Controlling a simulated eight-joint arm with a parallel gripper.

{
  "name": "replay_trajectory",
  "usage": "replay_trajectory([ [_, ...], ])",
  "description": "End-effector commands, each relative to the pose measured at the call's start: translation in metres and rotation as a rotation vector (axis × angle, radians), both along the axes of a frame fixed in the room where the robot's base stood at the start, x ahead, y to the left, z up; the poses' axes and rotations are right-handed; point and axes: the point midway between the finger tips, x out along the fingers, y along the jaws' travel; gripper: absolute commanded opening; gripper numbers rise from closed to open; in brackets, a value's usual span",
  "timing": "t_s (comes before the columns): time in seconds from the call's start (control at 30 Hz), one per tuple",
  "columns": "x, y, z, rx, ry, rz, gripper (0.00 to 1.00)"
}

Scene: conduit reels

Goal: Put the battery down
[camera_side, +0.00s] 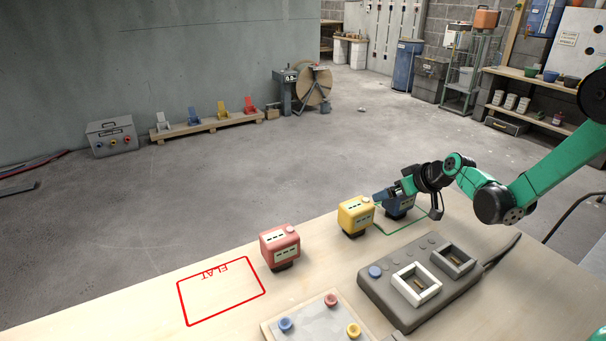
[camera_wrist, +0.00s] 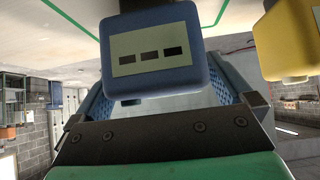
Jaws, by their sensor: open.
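The blue battery (camera_side: 403,207) is at the green outline (camera_side: 411,228) on the bench, upright in the side view. My gripper (camera_side: 388,193) is right at it, partly covering it. In the wrist view the blue battery (camera_wrist: 155,62) fills the upper middle, its pale label with dark marks facing the camera. The blue textured fingers of my gripper (camera_wrist: 158,97) are spread to its left and right, with gaps visible. Whether its base rests fully on the bench is hard to see.
The yellow battery (camera_side: 355,216) stands close to the left of the blue one. The red battery (camera_side: 279,246) is farther left, near a red outline marked FLAT (camera_side: 222,291). A grey charger (camera_side: 420,280) with two sockets and a button panel (camera_side: 319,317) are in front.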

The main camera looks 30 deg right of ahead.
Motion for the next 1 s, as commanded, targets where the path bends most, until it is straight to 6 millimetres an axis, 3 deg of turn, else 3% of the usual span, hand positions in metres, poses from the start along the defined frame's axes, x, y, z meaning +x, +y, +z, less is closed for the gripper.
replay_trajectory([
  [0.17,-0.009,0.0,0.011,-0.001,0.0,-0.001,1.0],
  [0.7,-0.067,0.0,0.067,0.0,0.0,-0.001,1.0],
  [1.0,-0.083,0.0,0.084,0.001,0.0,-0.001,1.0],
])
